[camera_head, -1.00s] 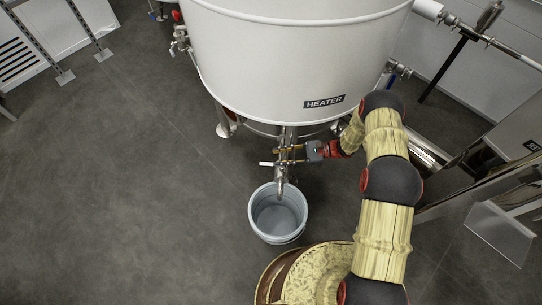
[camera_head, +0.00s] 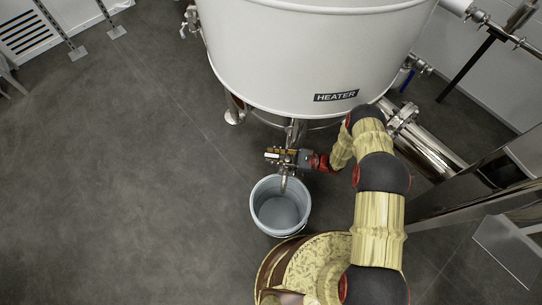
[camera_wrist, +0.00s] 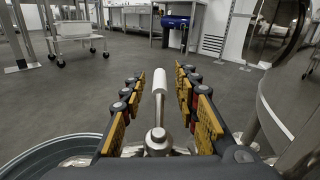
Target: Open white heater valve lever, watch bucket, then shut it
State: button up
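The white heater tank (camera_head: 310,50) labelled HEATER stands above a steel outlet pipe and spout (camera_head: 284,182). A grey-blue bucket (camera_head: 257,220) stands on the floor under the spout. Its inside looks plain, and I see no stream falling. The white valve lever (camera_wrist: 158,88) points away from me in the wrist view, on a steel stem. My gripper (camera_wrist: 160,88) has its yellow-padded fingers on both sides of the lever, with visible gaps. In the head view my gripper (camera_head: 279,155) is at the valve, hiding most of the lever.
The bucket's rim (camera_wrist: 50,150) shows low left in the wrist view. A tank leg (camera_head: 234,112) stands left of the valve, and a shiny pipe (camera_head: 425,150) lies right of my arm. The dark floor (camera_head: 120,200) to the left is clear.

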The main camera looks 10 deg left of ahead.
jog(key=shift+a, duration=0.55)
jog(key=c, duration=0.8)
grip_shut()
